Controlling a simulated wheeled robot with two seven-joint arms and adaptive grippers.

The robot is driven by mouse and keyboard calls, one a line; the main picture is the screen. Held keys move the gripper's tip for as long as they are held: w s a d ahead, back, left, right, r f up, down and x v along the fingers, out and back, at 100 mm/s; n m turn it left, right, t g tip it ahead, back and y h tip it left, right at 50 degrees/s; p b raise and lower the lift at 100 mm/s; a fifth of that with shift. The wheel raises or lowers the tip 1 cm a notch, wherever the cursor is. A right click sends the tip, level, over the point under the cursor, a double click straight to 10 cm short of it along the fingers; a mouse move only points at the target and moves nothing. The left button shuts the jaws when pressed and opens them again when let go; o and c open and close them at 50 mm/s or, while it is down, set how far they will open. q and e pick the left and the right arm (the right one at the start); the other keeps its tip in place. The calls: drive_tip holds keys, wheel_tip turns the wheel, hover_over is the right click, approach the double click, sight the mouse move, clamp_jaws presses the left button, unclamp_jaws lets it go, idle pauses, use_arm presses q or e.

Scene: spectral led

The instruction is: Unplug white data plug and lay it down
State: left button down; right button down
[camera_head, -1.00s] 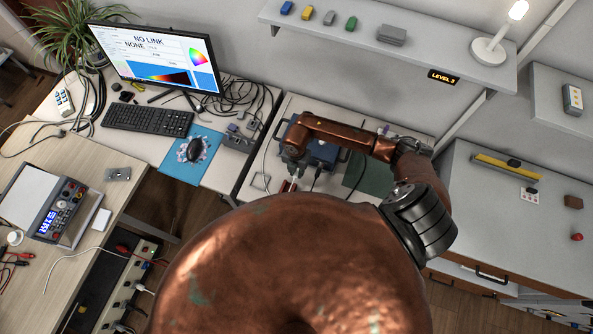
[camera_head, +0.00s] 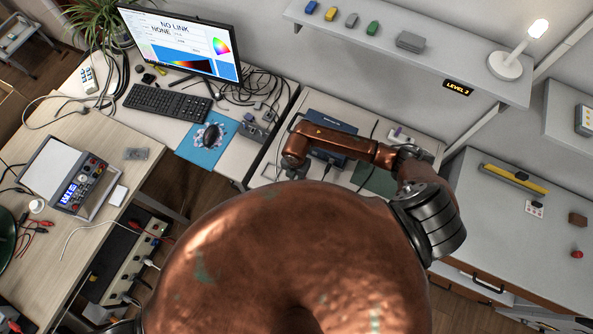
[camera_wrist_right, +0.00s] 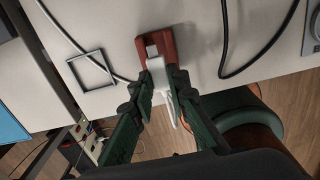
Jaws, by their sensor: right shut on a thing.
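The white data plug (camera_wrist_right: 157,70) is between the fingertips of my right gripper (camera_wrist_right: 158,84) in the right wrist view. Its metal tip shows ahead of the fingers, and a white cable trails back below. The tip lies over a red-brown block (camera_wrist_right: 168,40) at the edge of the light table top; I cannot tell whether they touch. In the head view my arm hides the plug and the right fingertips. A dark blue box (camera_head: 325,117) stands on the bench behind my right forearm. My left gripper is not in view.
A square outline (camera_wrist_right: 90,70) lies left of the block, with a white cable passing it and a black cable (camera_wrist_right: 225,40) on the right. The monitor (camera_head: 180,48) reads NO LINK.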

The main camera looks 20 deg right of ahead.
drive_tip(key=shift+f, duration=0.1)
drive_tip(key=shift+f+b, duration=1.45)
drive_tip(key=shift+f, duration=0.6)
drive_tip(key=c, duration=1.8)
unclamp_jaws()
drive_tip(key=shift+r, duration=0.1)
wheel_tip(320, 180, up, 3)
drive_tip(key=p, duration=0.3)
